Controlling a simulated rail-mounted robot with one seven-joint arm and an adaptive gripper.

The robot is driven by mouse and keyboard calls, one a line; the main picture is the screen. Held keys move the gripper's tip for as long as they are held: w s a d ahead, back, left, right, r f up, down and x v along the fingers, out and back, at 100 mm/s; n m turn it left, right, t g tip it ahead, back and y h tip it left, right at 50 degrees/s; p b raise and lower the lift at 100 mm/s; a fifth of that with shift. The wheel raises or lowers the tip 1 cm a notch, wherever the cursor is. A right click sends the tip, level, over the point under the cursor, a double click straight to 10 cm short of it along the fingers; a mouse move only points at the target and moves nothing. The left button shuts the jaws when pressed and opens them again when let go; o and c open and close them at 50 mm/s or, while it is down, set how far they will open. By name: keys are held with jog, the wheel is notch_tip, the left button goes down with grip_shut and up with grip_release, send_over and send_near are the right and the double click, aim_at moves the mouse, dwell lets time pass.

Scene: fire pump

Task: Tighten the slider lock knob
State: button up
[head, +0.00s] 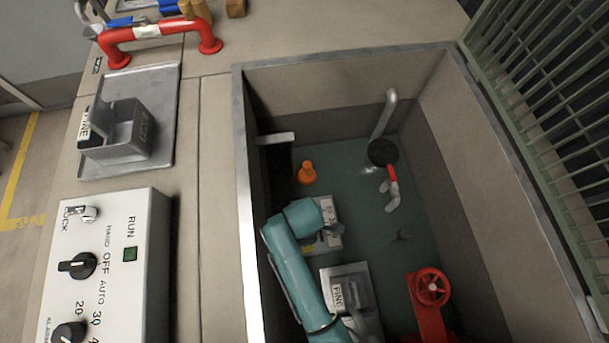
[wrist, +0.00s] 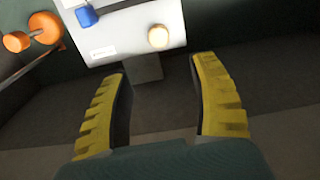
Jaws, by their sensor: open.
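In the wrist view, my gripper (wrist: 160,70) is open and empty, with its yellow ribbed fingers apart. Beyond the fingertips is a pale grey box (wrist: 128,30) on a short grey post. It carries a round cream knob (wrist: 158,37) and a blue knob (wrist: 86,15). The cream knob lies ahead of the gap, nearer the right finger. I cannot tell which knob is the slider lock knob. In the head view, my teal arm reaches down into the pit, over a grey unit (head: 332,237). My fingers are not clear there.
An orange fitting with a rod (wrist: 45,27) is left of the box; an orange object (head: 306,173) stands in the pit. A red handwheel (head: 432,287), a red-handled valve (head: 392,180) and a labelled bin (head: 345,286) are nearby. The metal pit rim (head: 243,170) and green grating (head: 545,110) border it.

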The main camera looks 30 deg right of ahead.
notch_tip(320, 180, down, 13)
jog(key=b, duration=0.6)
grip_shut()
jog(key=shift+f, duration=0.1)
